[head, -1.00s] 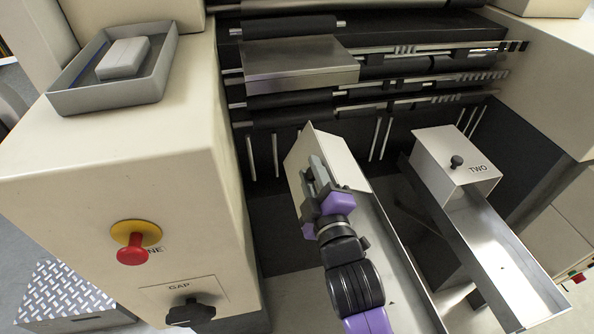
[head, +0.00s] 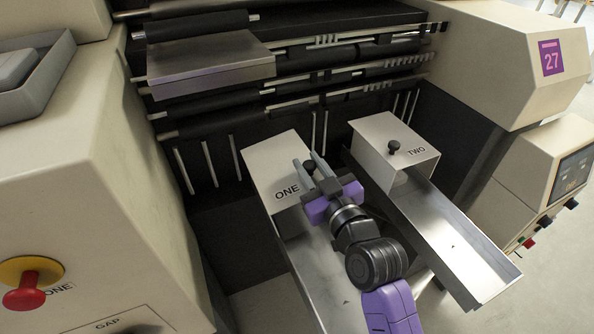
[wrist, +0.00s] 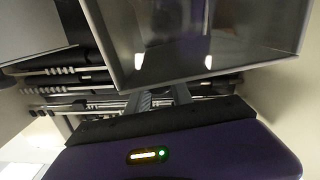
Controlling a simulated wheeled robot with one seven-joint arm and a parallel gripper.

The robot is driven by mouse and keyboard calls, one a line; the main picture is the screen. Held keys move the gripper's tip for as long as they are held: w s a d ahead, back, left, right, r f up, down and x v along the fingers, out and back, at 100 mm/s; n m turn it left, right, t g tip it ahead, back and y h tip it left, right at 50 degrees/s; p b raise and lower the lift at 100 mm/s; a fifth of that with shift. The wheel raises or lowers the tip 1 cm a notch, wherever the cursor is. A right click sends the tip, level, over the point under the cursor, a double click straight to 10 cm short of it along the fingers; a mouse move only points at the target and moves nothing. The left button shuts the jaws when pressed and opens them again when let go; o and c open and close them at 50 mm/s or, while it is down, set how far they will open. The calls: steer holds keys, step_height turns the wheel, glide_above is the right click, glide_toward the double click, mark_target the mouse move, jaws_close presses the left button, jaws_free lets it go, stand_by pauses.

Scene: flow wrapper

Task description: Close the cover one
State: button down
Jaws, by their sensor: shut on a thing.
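Cover one (head: 268,160), a cream lid marked ONE, lies down over the far end of its metal chute (head: 312,268) in the head view, at much the same level as cover two. My gripper (head: 308,164) is at the lid's right side, shut on its dark knob, which shows between the fingertips. In the wrist view, the two fingers (wrist: 160,99) reach up to the edge of a shiny metal channel, and the knob is hidden there.
Cover two (head: 400,140), with its black knob, sits closed on the neighbouring chute (head: 455,245) to the right. Black rollers and a metal plate (head: 210,62) lie behind. A cream cabinet with a red stop button (head: 25,291) stands left.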

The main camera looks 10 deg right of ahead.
steer(key=shift+w+d+f+m+b, duration=0.15)
steer(key=shift+d+f+m+b, duration=0.35)
steer(key=shift+d+f+m, duration=0.1)
steer(key=shift+w+d+f+m+b, duration=0.15)
steer(key=shift+d+f+m+b, duration=0.35)
steer(key=shift+d, duration=0.1)
steer(key=shift+f, duration=0.1)
steer(key=c, duration=1.2)
jaws_free()
steer(key=shift+o, duration=0.2)
steer(key=b+v, duration=0.1)
steer(key=v, duration=0.6)
steer(key=shift+s, duration=0.4)
steer(key=shift+d, duration=0.15)
